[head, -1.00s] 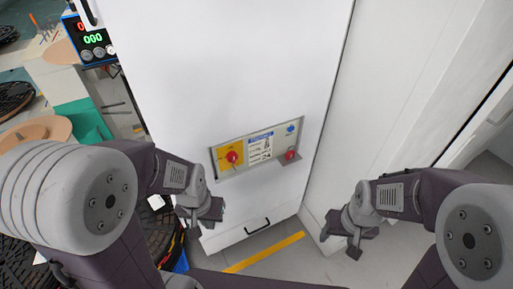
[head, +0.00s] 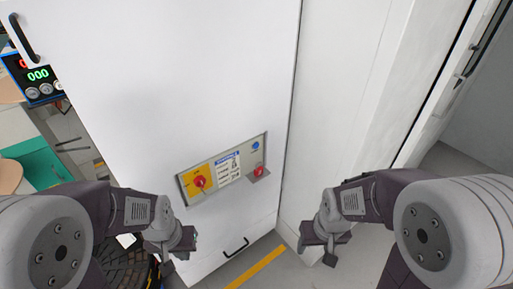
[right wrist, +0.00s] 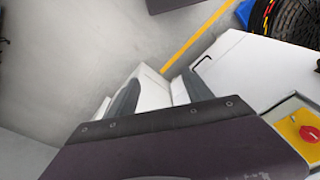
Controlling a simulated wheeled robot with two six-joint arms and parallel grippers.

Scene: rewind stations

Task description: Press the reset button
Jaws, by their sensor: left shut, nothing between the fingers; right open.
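A control panel (head: 222,168) is set low in the white cabinet front. A small blue button (head: 255,146) is at its upper right, with a red button (head: 258,170) below it. A red knob on a yellow plate (head: 199,181) is on the left; it also shows in the right wrist view (right wrist: 309,133). Which control is the reset button I cannot read. My left gripper (head: 178,250) is shut and empty, below and left of the panel. My right gripper (head: 322,252) is open and empty, below and right of it; its fingers show in the right wrist view (right wrist: 158,92).
The cabinet (head: 170,80) has a black handle (head: 236,246) below the panel. A yellow floor line (head: 258,266) runs below. A white wall (head: 335,90) stands at the right. Black reels (head: 125,268) lie at lower left.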

